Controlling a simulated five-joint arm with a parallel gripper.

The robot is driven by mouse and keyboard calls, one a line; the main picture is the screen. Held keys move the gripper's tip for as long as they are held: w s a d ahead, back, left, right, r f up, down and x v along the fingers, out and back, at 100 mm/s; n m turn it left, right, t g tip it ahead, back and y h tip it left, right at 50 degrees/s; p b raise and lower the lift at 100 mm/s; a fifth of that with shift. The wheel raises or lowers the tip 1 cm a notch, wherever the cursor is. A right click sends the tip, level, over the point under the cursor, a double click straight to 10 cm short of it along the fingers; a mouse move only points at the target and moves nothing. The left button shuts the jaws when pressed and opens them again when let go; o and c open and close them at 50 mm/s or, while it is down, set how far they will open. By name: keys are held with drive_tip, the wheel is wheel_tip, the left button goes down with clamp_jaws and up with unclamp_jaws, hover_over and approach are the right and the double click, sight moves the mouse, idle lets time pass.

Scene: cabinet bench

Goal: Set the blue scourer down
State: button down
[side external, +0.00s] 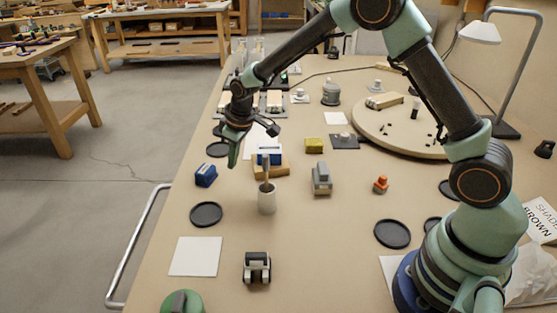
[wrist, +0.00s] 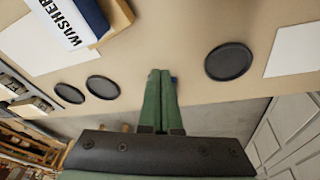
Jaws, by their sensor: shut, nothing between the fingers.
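The blue scourer (side external: 206,174) lies on the bench near its left edge, between two black discs. My gripper (side external: 232,164) is shut and empty, just to the right of the scourer in the side view, pointing down and apparently above the bench. In the wrist view, the green fingers (wrist: 160,74) are together. Only a small blue sliver (wrist: 174,79) shows beside their tips, and the fingers hide the rest.
A blue box labelled WASHERS (wrist: 70,17) sits on a wooden block close to my gripper. Black discs (side external: 206,214) and a white sheet (side external: 195,256) lie nearby. A round wooden board (side external: 400,128) is at the back right.

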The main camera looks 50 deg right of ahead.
sight(208, 169)
drive_tip(key=x, duration=0.5)
drive_tip(key=shift+s+a, duration=0.1)
drive_tip(key=shift+a, duration=0.1)
drive_tip(key=shift+w+a+f, duration=0.1)
drive_tip(key=shift+w+a, duration=0.2)
drive_tip(key=shift+w, duration=0.3)
drive_tip(key=shift+w+a+f, duration=0.15)
drive_tip(key=shift+w+a, duration=0.1)
drive_tip(key=shift+w, duration=0.3)
drive_tip(key=shift+w+a, duration=0.3)
drive_tip(key=shift+w, duration=0.5)
drive_tip(key=shift+w+a, duration=0.3)
drive_tip(key=shift+w, duration=0.35)
drive_tip(key=shift+w+a, duration=0.25)
drive_tip(key=shift+w, duration=0.4)
drive_tip(key=shift+s, duration=0.1)
